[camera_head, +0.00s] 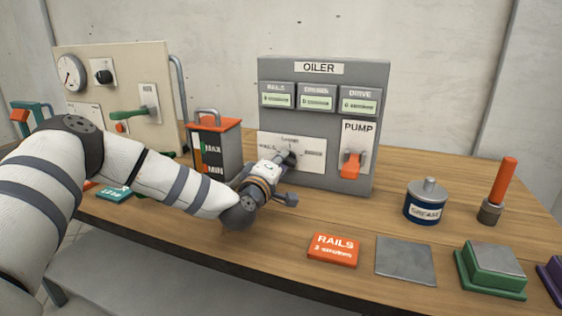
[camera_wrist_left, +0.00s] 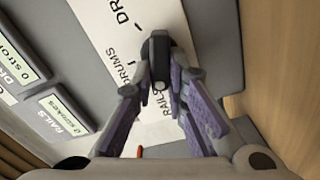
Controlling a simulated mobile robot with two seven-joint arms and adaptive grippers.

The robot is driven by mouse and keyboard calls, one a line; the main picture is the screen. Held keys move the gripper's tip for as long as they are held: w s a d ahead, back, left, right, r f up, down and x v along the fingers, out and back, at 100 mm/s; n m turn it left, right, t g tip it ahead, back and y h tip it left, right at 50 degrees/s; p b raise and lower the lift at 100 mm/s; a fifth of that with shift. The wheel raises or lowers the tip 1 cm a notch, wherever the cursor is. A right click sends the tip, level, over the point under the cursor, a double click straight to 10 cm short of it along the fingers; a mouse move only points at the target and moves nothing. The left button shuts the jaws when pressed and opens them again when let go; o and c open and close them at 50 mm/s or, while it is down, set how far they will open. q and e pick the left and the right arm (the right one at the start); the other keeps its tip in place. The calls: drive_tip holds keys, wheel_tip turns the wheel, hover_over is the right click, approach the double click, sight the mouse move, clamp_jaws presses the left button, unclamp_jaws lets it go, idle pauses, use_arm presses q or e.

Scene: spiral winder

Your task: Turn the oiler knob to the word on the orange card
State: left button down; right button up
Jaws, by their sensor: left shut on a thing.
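The grey oiler panel (camera_head: 317,121) stands upright at the back of the bench. Its white dial plate (camera_head: 314,158) carries the words RAILS at left, DRUMS at top and a partly blurred word at right. My left gripper (camera_head: 283,160) is at this plate, shut on the dark oiler knob, which it mostly hides in the head view. In the left wrist view the knob (camera_wrist_left: 157,62) sits between the two finger ends. I cannot tell which word it points to. The orange card (camera_head: 333,250) lies on the bench front and reads RAILS, with smaller strokes text below. My right gripper is out of view.
An orange pump lever (camera_head: 351,165) is right of the dial plate. An oil can (camera_head: 214,145) stands left, beside a gauge panel (camera_head: 120,90). A grease tin (camera_head: 425,203), an orange-handled tool (camera_head: 502,190) and a grey plate (camera_head: 405,261) are at right.

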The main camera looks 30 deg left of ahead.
use_arm(q)
drive_tip(key=shift+n, duration=0.4)
drive_tip(key=c, duration=1.6)
unclamp_jaws()
drive_tip(key=v, duration=1.2)
